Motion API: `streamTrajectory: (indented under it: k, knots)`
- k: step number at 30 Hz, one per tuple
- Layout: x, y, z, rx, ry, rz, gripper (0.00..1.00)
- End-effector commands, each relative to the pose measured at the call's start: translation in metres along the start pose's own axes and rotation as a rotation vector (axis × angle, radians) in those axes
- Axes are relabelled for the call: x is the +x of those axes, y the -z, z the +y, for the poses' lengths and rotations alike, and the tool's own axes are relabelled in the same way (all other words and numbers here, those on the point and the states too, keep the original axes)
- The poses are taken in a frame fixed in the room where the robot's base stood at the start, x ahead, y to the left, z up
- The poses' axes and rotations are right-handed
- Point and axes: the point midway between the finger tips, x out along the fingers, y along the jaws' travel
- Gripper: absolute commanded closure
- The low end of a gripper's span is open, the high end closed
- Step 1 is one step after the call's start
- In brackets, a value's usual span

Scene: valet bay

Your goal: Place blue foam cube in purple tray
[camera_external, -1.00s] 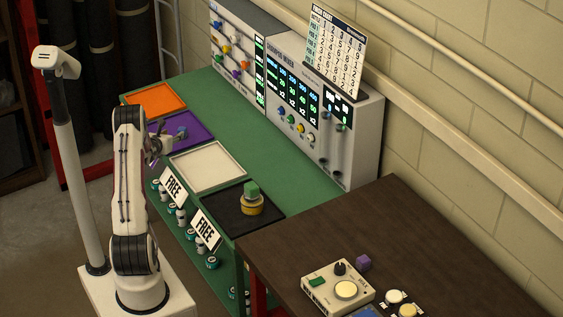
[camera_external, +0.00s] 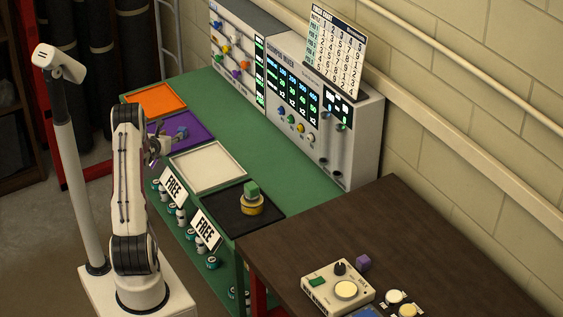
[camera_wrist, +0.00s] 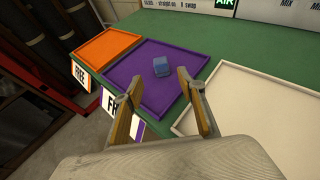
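The blue foam cube (camera_wrist: 161,67) rests inside the purple tray (camera_wrist: 151,96), toward its far right part. In the external view the cube (camera_external: 182,132) shows as a small blue block on the purple tray (camera_external: 201,144). My gripper (camera_wrist: 159,78) is open, with its two fingers spread apart and nothing between them. It is back from the cube, on the near side. In the external view my gripper (camera_external: 161,146) is over the near left part of the purple tray, apart from the cube.
An orange tray (camera_external: 156,99) lies left of the purple one and a white tray (camera_external: 207,166) right of it. A black tray (camera_external: 267,212) holds a green cube (camera_external: 251,189) on a yellow round piece (camera_external: 252,207). Mixer panels (camera_external: 318,115) stand along the back.

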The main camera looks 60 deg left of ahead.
Motion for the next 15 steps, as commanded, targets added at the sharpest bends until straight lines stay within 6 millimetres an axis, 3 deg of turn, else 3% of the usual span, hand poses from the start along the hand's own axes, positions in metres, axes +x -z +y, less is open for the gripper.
streamTrajectory:
  k: [8,15]
  knots:
    - [-0.002,-0.006,-0.007,-0.019,0.003,0.003,0.60]
    - [-0.014,-0.033,-0.041,-0.142,0.012,0.033,0.60]
